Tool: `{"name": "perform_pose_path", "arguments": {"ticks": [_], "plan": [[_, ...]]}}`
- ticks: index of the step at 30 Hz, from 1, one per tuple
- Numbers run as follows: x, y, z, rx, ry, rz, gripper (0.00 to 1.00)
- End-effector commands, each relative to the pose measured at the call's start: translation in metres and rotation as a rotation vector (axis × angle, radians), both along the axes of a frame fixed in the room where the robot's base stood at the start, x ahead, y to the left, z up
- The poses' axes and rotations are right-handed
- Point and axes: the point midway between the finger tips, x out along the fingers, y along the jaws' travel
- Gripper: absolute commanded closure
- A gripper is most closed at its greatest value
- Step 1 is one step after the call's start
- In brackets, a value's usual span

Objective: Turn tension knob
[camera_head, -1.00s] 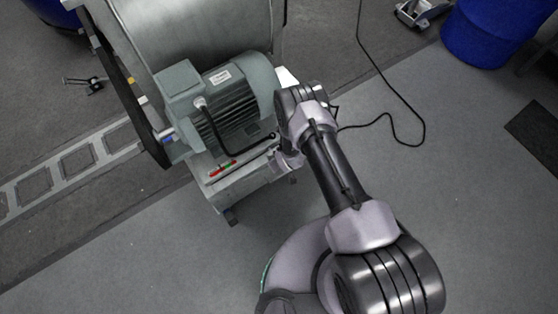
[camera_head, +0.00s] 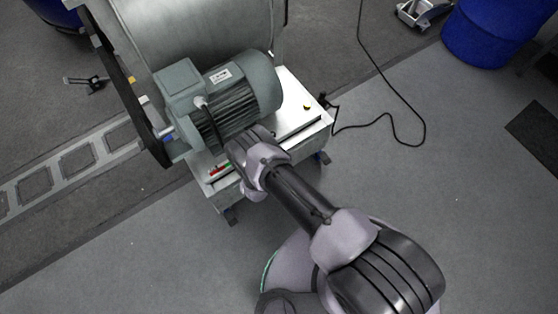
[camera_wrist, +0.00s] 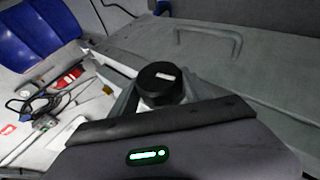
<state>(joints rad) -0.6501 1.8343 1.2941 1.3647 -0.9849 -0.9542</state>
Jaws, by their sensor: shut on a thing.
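A round black knob (camera_wrist: 161,80) with a small white mark on its top shows in the middle of the wrist view. My gripper (camera_wrist: 160,98) is shut on it, one finger on each side. The knob is hidden in the head view. There, my wrist (camera_head: 252,165) is over the front edge of the machine's pale base (camera_head: 300,118), beside the grey motor (camera_head: 240,95). My fingertips cannot be seen in the head view.
A red and green strip (camera_head: 220,170) lies on the base, left of my wrist. A black cable (camera_head: 385,85) crosses the floor on the right.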

Motion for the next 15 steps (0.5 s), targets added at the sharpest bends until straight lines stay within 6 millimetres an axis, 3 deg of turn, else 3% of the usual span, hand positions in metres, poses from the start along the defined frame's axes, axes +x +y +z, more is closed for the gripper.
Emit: {"name": "perform_pose_path", "arguments": {"ticks": [15], "plan": [[-0.0001, 0.0008, -0.0013, -0.212, -0.146, 0.000, 0.85]]}}
